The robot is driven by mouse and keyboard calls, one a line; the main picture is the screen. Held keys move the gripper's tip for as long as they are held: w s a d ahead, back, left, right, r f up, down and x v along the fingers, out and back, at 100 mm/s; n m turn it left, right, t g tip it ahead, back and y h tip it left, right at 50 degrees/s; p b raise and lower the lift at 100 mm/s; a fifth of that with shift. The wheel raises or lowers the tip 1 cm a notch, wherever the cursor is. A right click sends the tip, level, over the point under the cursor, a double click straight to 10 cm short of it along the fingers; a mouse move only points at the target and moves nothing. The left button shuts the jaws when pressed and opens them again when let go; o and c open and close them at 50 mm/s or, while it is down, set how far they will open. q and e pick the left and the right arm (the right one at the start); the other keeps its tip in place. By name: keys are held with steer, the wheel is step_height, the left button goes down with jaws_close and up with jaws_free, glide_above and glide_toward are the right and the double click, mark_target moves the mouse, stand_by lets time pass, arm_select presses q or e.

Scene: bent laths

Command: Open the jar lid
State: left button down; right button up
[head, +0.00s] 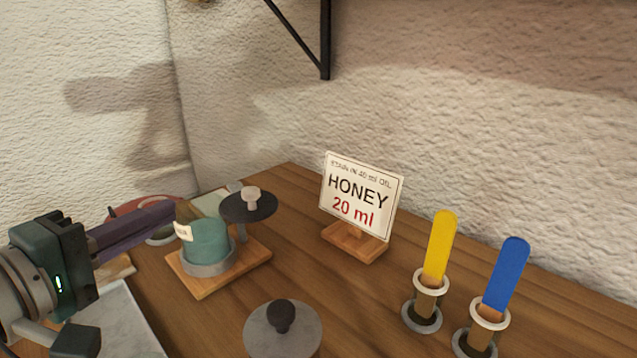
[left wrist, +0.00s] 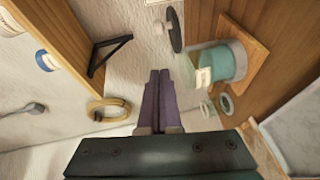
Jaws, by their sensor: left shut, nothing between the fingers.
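A teal jar (head: 208,240) with a cream label sits in a grey ring on a wooden board (head: 205,289). It also shows in the left wrist view (left wrist: 228,62). A dark round lid (head: 262,210) with a pale knob stands beside and above the jar on a thin post, off its mouth; it shows edge-on in the left wrist view (left wrist: 177,28). My left gripper (head: 172,211), with purple fingers, is shut and empty, left of the jar and apart from the lid. The fingers also show in the left wrist view (left wrist: 160,73). My right gripper is out of view.
A grey lid (head: 257,331) with a black knob lies at the front. A HONEY 20 ml sign (head: 360,195) stands behind. Yellow (head: 440,245) and blue (head: 506,275) laths stand in holders at right. A grey slab (head: 125,325) lies at the front left.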

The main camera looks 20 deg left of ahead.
mark_target(248, 196)
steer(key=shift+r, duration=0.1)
arm_select(q)
steer(key=w+d+f, duration=0.1)
steer(key=w+d, duration=0.2)
steer(key=w, duration=0.5)
steer(key=shift+f+p, duration=0.2)
steer(key=shift+p, duration=0.15)
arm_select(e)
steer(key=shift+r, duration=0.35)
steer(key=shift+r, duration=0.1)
